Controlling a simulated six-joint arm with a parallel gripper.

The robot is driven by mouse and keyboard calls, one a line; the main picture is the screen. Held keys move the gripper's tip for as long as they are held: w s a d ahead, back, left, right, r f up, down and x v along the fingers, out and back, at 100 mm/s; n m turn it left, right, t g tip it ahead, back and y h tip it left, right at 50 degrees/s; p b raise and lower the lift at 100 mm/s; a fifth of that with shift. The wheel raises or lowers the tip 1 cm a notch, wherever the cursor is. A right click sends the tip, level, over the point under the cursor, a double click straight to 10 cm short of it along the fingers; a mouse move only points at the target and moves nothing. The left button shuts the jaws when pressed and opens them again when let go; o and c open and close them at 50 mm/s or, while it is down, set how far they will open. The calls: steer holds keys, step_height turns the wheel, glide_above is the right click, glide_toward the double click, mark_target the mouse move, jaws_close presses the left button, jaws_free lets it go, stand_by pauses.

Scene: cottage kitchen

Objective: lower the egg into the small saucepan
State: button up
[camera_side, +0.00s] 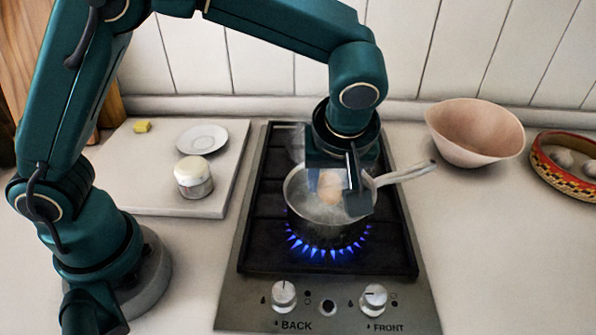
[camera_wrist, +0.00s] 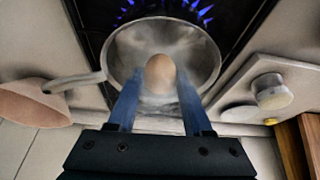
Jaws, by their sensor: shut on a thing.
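The small saucepan (camera_side: 301,208) is a grey metal pan with a pale handle pointing right and up. It sits on the hob over a lit blue flame, with haze or steam over its inside. The egg (camera_side: 330,186) is light brown and sits between the fingers of my gripper (camera_side: 340,190), at the pan's opening. In the wrist view the egg (camera_wrist: 160,73) shows at the blue fingertips, over the inside of the saucepan (camera_wrist: 120,50). My gripper is shut on the egg. I cannot tell how far the egg is above the water, or whether it touches it.
The hob (camera_side: 262,255) has two front knobs. A pink bowl (camera_side: 474,130) and a patterned basket with eggs (camera_side: 545,172) stand at the right. A pale board (camera_side: 140,180) at the left bears a saucer (camera_side: 202,139), a lidded pot (camera_side: 194,182) and a yellow block (camera_side: 142,127).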

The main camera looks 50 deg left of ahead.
mark_target(329, 200)
steer(key=shift+f, duration=2)
stand_by(0.8)
steer(key=o, duration=0.9)
